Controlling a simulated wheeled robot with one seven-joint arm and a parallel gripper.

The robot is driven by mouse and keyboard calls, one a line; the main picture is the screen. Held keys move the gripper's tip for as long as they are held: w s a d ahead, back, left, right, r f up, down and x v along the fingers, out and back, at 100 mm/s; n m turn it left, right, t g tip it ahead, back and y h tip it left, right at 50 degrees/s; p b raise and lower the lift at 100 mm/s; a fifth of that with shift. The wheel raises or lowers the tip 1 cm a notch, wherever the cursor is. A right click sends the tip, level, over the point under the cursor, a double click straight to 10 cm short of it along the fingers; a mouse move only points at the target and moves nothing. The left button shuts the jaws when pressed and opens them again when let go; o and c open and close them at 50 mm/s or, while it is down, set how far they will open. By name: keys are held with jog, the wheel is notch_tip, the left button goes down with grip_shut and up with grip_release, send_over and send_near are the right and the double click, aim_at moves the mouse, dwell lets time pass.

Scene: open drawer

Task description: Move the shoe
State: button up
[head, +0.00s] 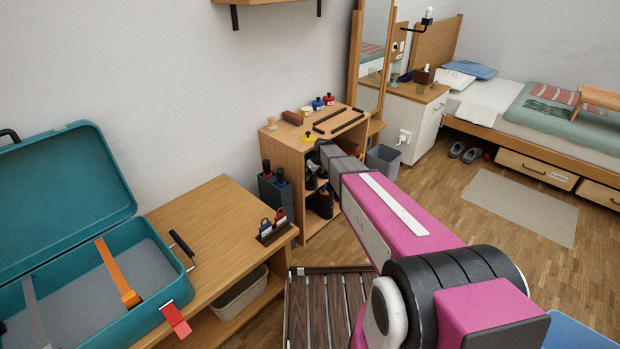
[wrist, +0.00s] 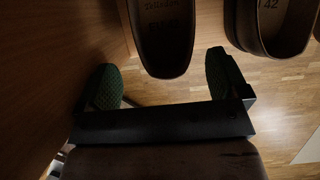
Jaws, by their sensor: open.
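In the wrist view a dark shoe (wrist: 162,40) with printed lettering inside points toward me. My gripper (wrist: 164,82) is open, its two green-padded fingers apart on either side of the shoe's near end and just short of it. Nothing is between the pads. A second dark shoe (wrist: 278,25), marked 42, sits to the right. In the head view dark shoes (head: 320,202) stand in the open shoe cabinet (head: 288,175); my arm reaches to its front and hides part of it. I cannot tell which shoe there is the one at my fingers.
A wooden panel (wrist: 45,60) runs close along my gripper's left side. On the cabinet top are tins, brushes and dark strips. A slatted rack (head: 315,310) lies on the floor in front. A grey bin (head: 383,160) stands right of the cabinet. Grey slippers (head: 472,155) lie by the bed.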

jog(key=s+d, duration=0.8)
jog(key=shift+s+d+r, duration=0.25)
jog(key=shift+d+r, duration=0.1)
jog(key=s+d+r+n+g+h, duration=0.1)
jog(key=s+d+r+n, duration=0.1)
jog(key=s+n, duration=0.6)
jog(key=s+d+r+n+g+h, duration=0.1)
jog(key=s+r+n, duration=0.3)
jog(key=s+n, duration=0.5)
jog(key=s+d+r+n+g+h, duration=0.1)
jog(key=s+d+r+n, duration=0.2)
jog(key=s+n, duration=0.6)
jog(key=shift+s+n, duration=0.2)
jog(key=shift+n, duration=0.1)
